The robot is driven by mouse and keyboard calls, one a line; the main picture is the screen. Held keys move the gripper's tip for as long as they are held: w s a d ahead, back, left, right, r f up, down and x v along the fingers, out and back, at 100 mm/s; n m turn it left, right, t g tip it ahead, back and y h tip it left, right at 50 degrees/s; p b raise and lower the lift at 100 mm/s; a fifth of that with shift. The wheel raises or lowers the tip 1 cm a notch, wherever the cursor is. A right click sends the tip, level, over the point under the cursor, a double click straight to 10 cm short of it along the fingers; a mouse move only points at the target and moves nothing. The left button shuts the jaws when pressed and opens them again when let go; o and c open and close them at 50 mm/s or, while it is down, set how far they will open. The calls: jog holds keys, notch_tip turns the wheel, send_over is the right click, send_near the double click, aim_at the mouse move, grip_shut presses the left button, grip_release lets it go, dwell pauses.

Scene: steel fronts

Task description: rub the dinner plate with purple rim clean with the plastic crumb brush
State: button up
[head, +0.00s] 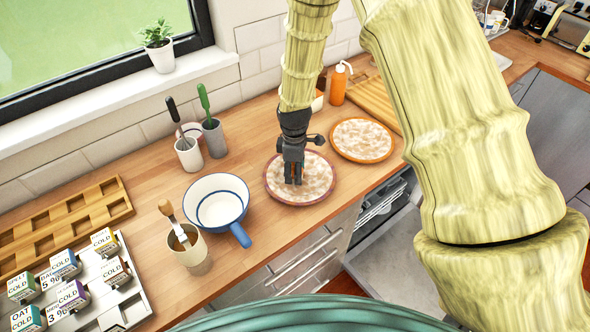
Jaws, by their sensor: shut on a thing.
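The dinner plate with purple rim (319,184) lies on the wooden counter, near its front edge. Its face is covered in mottled whitish and brown soiling. My gripper (294,179) points down over the plate, a little left of its middle.
A second soiled plate with an orange rim (362,140) lies to the right. A white pan with blue handle (217,201) and a beige cup holding a wooden-handled tool (188,246) stand left. Two utensil cups (189,154) and an orange bottle (338,88) stand by the wall. An open dishwasher is below.

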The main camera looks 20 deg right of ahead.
aim_at(304, 175)
jog(key=shift+f+b, duration=0.4)
jog(key=shift+f, duration=0.45)
jog(key=shift+d, duration=0.1)
jog(key=shift+w+d+r, duration=0.1)
jog(key=shift+w+d, duration=0.15)
jog(key=shift+d, duration=0.6)
jog(key=shift+w+d+r, duration=0.1)
jog(key=shift+w+d, duration=0.1)
jog(key=shift+d, duration=0.6)
jog(key=shift+s+f, duration=0.1)
jog(key=shift+f, duration=0.1)
jog(key=shift+a+p, duration=0.1)
jog(key=shift+p, duration=0.2)
jog(key=shift+s+a+r, duration=0.1)
jog(key=shift+s+a, duration=0.1)
jog(key=shift+a, duration=0.65)
jog(key=shift+s+a, duration=0.2)
jog(key=shift+a, duration=0.65)
jog(key=shift+d, duration=0.2)
